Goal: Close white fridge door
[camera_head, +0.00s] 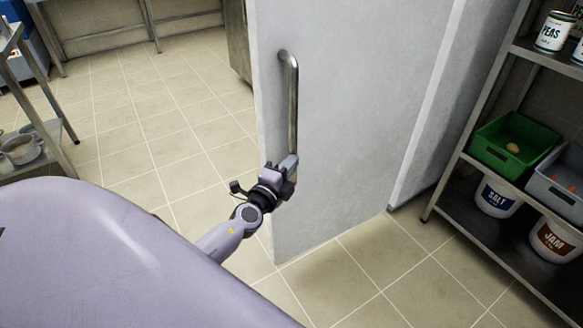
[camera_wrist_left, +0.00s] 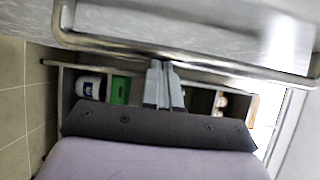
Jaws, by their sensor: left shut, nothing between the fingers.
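The white fridge door (camera_head: 345,130) stands upright in the middle of the head view, its free lower corner toward me. How far it is open I cannot tell. A long vertical metal handle (camera_head: 293,105) is fixed near its left edge. My left gripper (camera_head: 290,165) is at the handle's lower end, close to the door face. Its fingers are shut with nothing between them. In the left wrist view the handle (camera_wrist_left: 200,62) crosses just beyond the shut fingertips (camera_wrist_left: 162,68); whether they touch is unclear. My right gripper is not in view.
A metal shelf rack (camera_head: 470,160) stands on the right, with a green bin (camera_head: 510,140), a salt bucket (camera_head: 497,197) and a jam bucket (camera_head: 553,240). A metal table with pots (camera_head: 22,150) is at the left. Tiled floor (camera_head: 165,125) left of the door is clear.

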